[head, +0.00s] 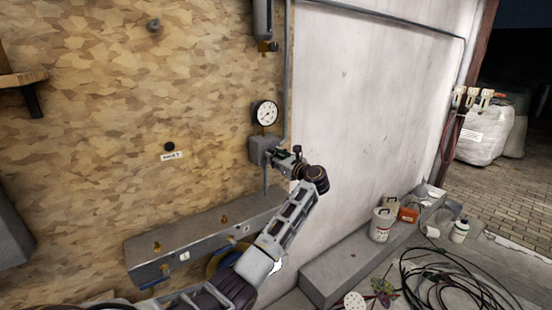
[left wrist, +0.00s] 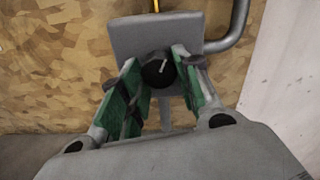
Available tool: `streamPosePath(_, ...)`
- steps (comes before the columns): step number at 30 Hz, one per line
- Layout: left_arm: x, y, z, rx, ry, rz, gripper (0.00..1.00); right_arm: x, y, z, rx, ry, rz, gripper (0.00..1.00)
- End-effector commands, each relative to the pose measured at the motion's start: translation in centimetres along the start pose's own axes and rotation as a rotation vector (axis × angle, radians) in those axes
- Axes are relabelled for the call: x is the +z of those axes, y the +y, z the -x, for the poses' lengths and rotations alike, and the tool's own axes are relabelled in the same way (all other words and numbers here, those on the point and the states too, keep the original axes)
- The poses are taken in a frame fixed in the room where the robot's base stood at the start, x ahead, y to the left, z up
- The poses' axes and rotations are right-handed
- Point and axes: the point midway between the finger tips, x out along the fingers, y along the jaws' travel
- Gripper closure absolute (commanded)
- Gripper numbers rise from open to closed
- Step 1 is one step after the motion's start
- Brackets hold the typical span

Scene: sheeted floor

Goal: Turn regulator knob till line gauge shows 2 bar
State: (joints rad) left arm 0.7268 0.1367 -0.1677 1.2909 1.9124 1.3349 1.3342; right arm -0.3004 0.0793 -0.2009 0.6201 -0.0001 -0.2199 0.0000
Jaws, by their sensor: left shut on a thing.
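The regulator is a grey block (head: 261,147) on the chipboard wall, with a round white line gauge (head: 265,113) above it. The gauge's needle is too small to read surely in the head view. The black regulator knob (left wrist: 158,73) with a white pointer mark shows in the left wrist view, on the grey block's front face. The pointer tilts up and slightly right. My left gripper (left wrist: 162,83) is shut on the knob, its green-padded fingers on either side. In the head view the left gripper (head: 279,155) covers the knob. My right gripper is not in view.
A grey ledge (head: 200,238) with brass fittings runs below the regulator. A pipe (head: 287,75) rises beside it.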

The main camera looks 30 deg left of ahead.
Motion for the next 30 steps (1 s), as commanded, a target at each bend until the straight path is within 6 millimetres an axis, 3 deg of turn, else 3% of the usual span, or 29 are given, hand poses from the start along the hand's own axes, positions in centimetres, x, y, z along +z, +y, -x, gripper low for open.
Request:
streamPosePath(19,-0.2,0.1,0.1,-0.001,0.003,-0.183,0.91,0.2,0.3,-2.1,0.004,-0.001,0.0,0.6)
streamPosePath(30,-0.1,0.1,0.1,0.0,0.004,-0.381,0.91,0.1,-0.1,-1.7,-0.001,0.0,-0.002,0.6)
